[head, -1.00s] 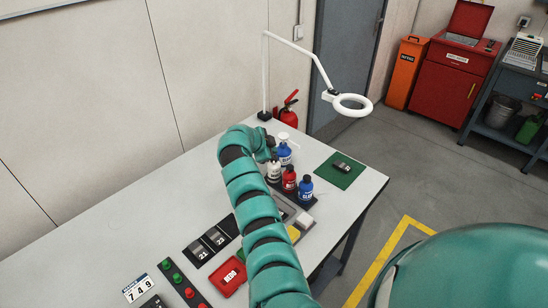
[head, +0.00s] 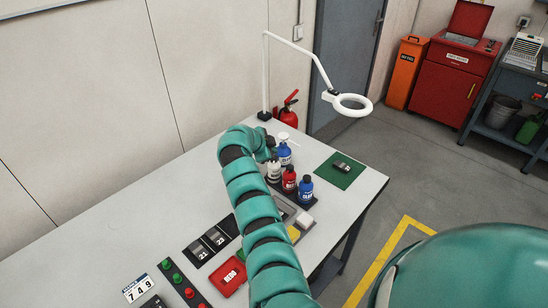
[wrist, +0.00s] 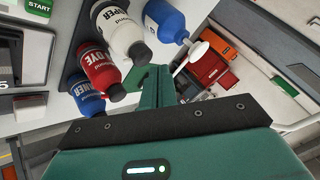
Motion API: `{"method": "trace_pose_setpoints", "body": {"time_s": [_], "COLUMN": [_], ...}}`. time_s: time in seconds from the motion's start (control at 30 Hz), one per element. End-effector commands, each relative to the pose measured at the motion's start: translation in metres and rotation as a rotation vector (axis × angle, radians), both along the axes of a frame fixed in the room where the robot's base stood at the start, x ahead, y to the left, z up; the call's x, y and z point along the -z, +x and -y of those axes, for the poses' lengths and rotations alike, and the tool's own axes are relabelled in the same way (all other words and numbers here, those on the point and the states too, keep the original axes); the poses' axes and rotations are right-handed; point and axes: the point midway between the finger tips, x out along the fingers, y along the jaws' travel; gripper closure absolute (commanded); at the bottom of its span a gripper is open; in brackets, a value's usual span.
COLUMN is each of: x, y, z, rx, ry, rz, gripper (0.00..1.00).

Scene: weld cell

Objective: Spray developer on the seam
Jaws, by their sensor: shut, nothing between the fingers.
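A white bottle with a black cap and a label ending in "OPER" (wrist: 121,28), likely the developer, stands in the bottle group at the bench's far end. It also shows in the head view (head: 273,171), beside my arm's end. My gripper (wrist: 157,82) is shut and empty, with its fingertips close to that bottle's cap; I cannot tell whether they touch. In the head view my wrist hides the fingers. A red dye bottle (wrist: 97,66), a blue cleaner bottle (wrist: 84,92) and a blue pump bottle (wrist: 165,18) stand around it. I cannot make out the seam.
A ring lamp (head: 350,105) overhangs the far end of the bench (head: 110,235). Numbered dark blocks (head: 209,243), a red box (head: 229,276) and a button panel (head: 178,282) lie nearer. The bench's left side is clear.

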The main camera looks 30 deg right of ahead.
Motion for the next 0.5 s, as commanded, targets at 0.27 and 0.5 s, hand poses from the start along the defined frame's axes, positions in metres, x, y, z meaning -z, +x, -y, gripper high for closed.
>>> {"method": "trace_pose_setpoints", "body": {"time_s": [0.27,0.5], "x": [0.0025,0.0070], "y": [0.0001,0.0002], "z": [0.0000,-0.0004], "rx": [0.000,0.000], "ry": [0.000,0.000], "rz": [0.000,0.001], "gripper": [1.00,1.00]}}
